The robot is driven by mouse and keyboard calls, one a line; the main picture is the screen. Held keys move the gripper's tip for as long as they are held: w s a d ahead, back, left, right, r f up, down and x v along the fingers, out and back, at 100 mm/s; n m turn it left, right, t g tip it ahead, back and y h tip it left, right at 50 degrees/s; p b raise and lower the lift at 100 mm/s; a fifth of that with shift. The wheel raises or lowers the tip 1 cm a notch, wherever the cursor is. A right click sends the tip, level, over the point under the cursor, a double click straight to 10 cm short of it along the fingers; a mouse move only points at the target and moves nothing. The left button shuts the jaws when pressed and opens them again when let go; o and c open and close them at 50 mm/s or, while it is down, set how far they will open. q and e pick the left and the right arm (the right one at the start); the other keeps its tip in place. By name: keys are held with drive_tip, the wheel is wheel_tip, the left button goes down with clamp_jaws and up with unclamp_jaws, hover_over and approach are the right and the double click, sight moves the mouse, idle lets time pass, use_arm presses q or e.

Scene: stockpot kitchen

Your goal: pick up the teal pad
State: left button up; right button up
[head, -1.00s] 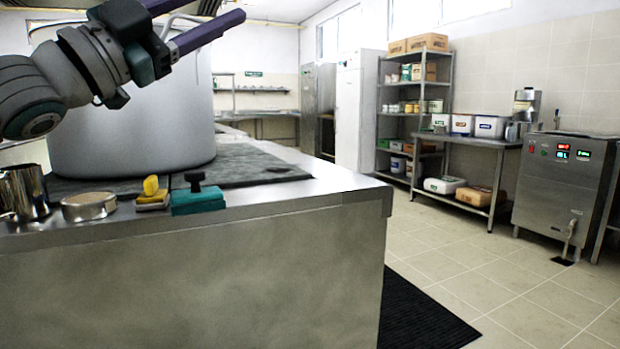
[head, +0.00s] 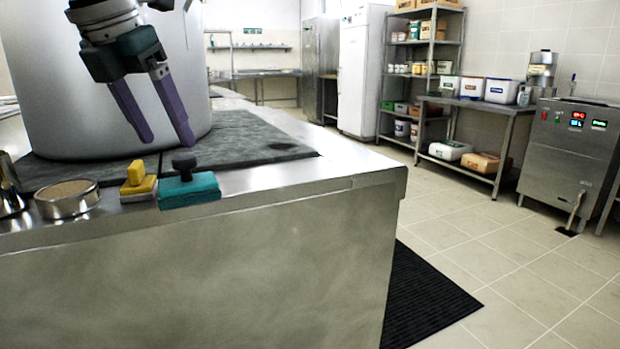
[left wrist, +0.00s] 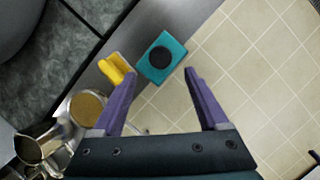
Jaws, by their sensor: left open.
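The teal pad (head: 189,190) lies on the steel counter's front edge and has a black knob on top. In the left wrist view the teal pad (left wrist: 161,60) is ahead of the fingertips, roughly between their lines. My left gripper (head: 168,142) is open and empty, pointing down above and behind the pad, apart from it. Its two purple fingers also show in the left wrist view (left wrist: 160,74). My right gripper is not in view.
A yellow pad (head: 138,182) with a yellow handle sits just left of the teal pad. A round metal tin (head: 67,207) and a shiny metal jug (head: 8,190) stand further left. A huge stockpot (head: 60,90) stands behind. Floor lies beyond the counter edge.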

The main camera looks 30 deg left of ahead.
sight(182, 157)
use_arm(q)
drive_tip(key=x, duration=0.6)
drive_tip(key=shift+w+f+b, duration=0.1)
drive_tip(key=shift+w+b, duration=0.3)
drive_tip(key=shift+w, duration=0.15)
clamp_jaws()
